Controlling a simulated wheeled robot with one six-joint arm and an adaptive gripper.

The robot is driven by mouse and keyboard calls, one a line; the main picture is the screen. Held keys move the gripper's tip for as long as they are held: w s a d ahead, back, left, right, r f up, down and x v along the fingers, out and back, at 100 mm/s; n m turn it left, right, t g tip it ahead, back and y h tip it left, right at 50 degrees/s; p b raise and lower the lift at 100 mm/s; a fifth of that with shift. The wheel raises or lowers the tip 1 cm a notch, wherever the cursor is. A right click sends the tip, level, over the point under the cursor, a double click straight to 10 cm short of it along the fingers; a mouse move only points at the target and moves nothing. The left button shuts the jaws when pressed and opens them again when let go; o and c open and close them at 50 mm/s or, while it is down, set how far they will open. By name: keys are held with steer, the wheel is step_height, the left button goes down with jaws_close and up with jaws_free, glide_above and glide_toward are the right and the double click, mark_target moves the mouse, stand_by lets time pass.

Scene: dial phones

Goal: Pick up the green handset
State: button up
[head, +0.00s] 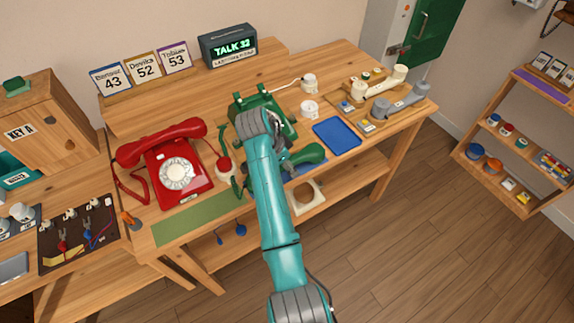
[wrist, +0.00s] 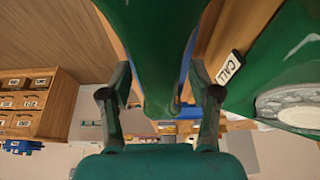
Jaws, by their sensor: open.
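The green phone (head: 272,103) sits near the middle of the workbench, partly behind my arm. A green handset (head: 307,155) shows just right of my arm, close to the bench's front edge. In the wrist view, the handset (wrist: 157,45) runs lengthwise between my fingers, large and close. My gripper (wrist: 158,78) is open, with a finger on each side of the handset and a visible gap at each side. The green phone's body with a CALL label (wrist: 231,66) is at the right there. In the head view, my arm hides most of the gripper.
A red dial phone (head: 172,170) stands left of my arm. A blue tray (head: 337,133) lies to the right, with cream and grey handsets (head: 398,103) beyond. A green mat (head: 190,221) lies at the front. A TALK 32 sign (head: 230,48) stands behind.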

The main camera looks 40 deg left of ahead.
jaws_close()
